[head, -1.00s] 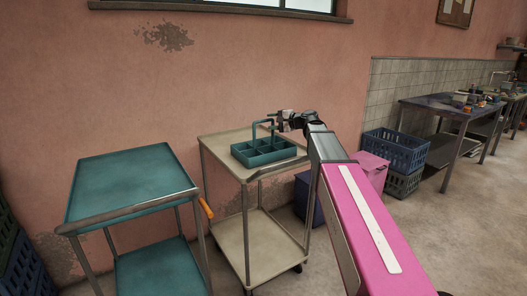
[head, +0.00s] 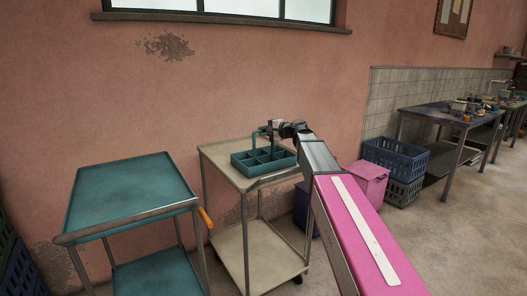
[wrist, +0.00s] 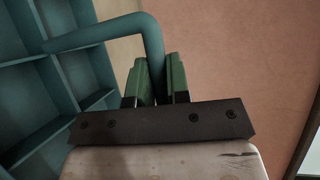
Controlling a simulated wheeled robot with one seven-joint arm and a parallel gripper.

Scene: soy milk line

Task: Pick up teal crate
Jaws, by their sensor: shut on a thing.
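The teal crate (head: 264,165) has several compartments and a raised bar handle. It is at the top of the cream cart (head: 225,156) in the head view; whether it touches the cart top I cannot tell. My gripper (head: 272,128) is at the crate's handle, above its far side. In the wrist view my gripper's green fingers (wrist: 158,80) are shut on the teal handle (wrist: 110,30). The compartments I can see look empty. The crate (wrist: 35,85) fills the left of the wrist view, partly cut off.
A teal cart (head: 130,190) with an orange handle by its side stands to the left. Blue and grey crates (head: 397,158) and a pink box (head: 368,183) stand right of my arm. Workbenches (head: 455,112) line the right wall. The pink wall is close behind the carts.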

